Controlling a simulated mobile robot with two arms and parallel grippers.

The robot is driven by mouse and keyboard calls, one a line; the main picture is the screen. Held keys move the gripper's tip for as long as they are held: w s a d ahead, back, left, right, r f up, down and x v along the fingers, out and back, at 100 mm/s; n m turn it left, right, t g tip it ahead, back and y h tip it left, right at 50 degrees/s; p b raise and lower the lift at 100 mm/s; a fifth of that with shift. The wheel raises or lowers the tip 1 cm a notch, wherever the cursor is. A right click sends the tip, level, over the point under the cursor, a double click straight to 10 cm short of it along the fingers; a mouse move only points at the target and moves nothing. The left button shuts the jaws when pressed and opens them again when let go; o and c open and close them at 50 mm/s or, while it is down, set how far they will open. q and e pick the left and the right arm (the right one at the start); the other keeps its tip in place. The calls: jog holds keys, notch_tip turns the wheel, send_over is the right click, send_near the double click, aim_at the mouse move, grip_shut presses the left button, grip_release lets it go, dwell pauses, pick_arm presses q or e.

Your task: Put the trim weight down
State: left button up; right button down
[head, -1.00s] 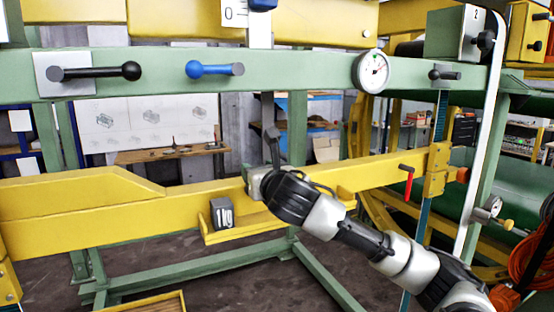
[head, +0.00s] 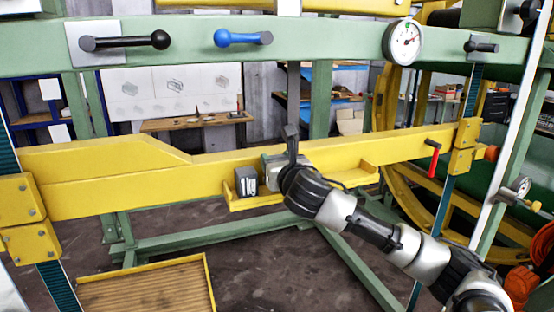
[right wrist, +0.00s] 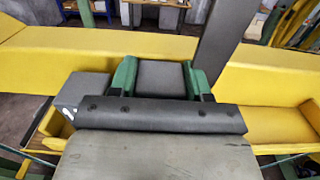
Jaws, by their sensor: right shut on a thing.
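My right gripper (head: 272,172) has its green fingers shut on a dark grey block, the trim weight (right wrist: 163,78), seen between them in the right wrist view. In the head view the gripper mostly hides this block. It is at the yellow shelf (head: 325,188) on the yellow beam, just right of a dark weight marked 1 kg (head: 246,181). That weight stands on the shelf's left end and also shows in the right wrist view (right wrist: 84,90). I cannot tell whether the held block touches the shelf. My left gripper is out of view.
The yellow beam (head: 120,190) runs across behind the shelf. A green rail (head: 330,44) above carries a black handle (head: 125,41), a blue handle (head: 243,38) and a dial gauge (head: 403,41). The shelf's right part (right wrist: 275,125) is free. A yellow-rimmed slatted tray (head: 208,277) lies below left.

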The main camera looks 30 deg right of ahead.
jog(key=shift+f, duration=0.4)
jog(key=c, duration=0.8)
grip_release()
jog(key=shift+f, duration=0.15)
jog(key=o, duration=0.3)
jog(key=shift+s, duration=0.1)
jog(key=shift+r, duration=0.6)
jog(key=b+v, duration=0.3)
jog(key=v, duration=0.9)
jog(key=shift+b, duration=0.35)
